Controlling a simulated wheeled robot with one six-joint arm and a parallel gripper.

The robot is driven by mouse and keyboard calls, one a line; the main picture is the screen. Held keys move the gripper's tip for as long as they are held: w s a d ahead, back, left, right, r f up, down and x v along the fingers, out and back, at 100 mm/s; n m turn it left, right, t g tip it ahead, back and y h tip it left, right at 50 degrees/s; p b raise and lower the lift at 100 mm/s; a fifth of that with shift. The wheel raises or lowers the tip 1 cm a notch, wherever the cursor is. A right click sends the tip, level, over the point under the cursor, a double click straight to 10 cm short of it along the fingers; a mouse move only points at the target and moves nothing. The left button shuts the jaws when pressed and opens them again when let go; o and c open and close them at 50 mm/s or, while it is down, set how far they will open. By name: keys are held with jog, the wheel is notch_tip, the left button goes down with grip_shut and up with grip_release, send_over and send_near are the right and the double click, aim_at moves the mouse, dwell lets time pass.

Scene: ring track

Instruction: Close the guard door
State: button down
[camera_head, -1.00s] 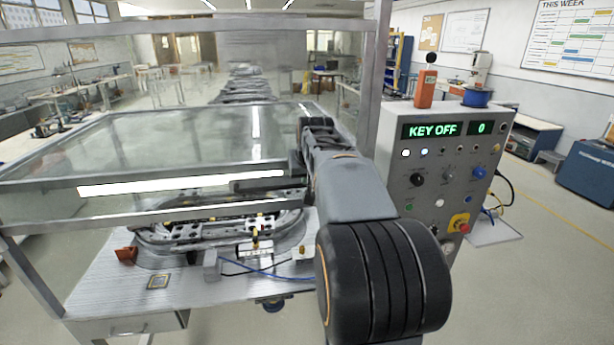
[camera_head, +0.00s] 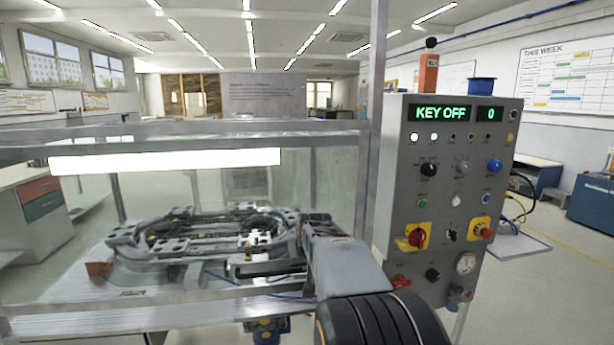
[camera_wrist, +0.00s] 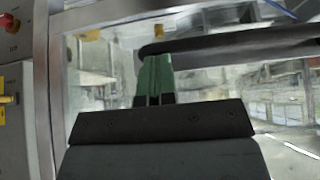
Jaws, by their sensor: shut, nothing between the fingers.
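The guard door is a clear panel in a grey metal frame. In the head view its lower rail (camera_head: 170,306) crosses low in front of the track table. A dark horizontal bar (camera_head: 270,268), apparently the door's handle, lies just above that rail. The dark bar also shows in the wrist view (camera_wrist: 235,48), crossing the clear panel. My gripper (camera_wrist: 155,60) is shut and empty, its green fingers up against or very near the bar's left end; contact is unclear. In the head view my arm hides the gripper's tip. I cannot tell whether the door is fully closed.
The ring track (camera_head: 205,232) sits on the table behind the panel. A grey control box (camera_head: 440,180) reading KEY OFF stands close at the right, beyond the guard's upright post (camera_head: 372,110). Its knobs and switches are near my arm. Open floor lies farther right.

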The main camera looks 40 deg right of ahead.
notch_tip(320, 180, down, 8)
jog(key=b, duration=0.4)
jog(key=shift+r, duration=0.2)
jog(key=shift+s+f, duration=0.1)
jog(key=shift+f, duration=0.05)
jog(key=r+p, duration=0.2)
jog(key=r, duration=0.1)
jog(key=w+r+p, duration=0.1)
jog(key=r+p, duration=0.1)
jog(key=shift+d+r, duration=0.15)
jog(key=v, duration=0.9)
jog(key=shift+s+r, duration=0.2)
jog(key=shift+s, duration=0.1)
jog(key=s+a+n+g+y+p, duration=0.1)
jog(key=s+a+n+p, duration=0.1)
jog(key=s+a+p, duration=0.4)
jog(key=s+a+f+n+g+y+p, duration=0.1)
jog(key=s+a+n+p, duration=0.2)
jog(key=a, duration=1.2)
jog(key=s+p, duration=0.3)
jog(key=s, duration=0.1)
jog(key=shift+a+f+y+p, duration=0.15)
jog(key=shift+y+p, duration=0.25)
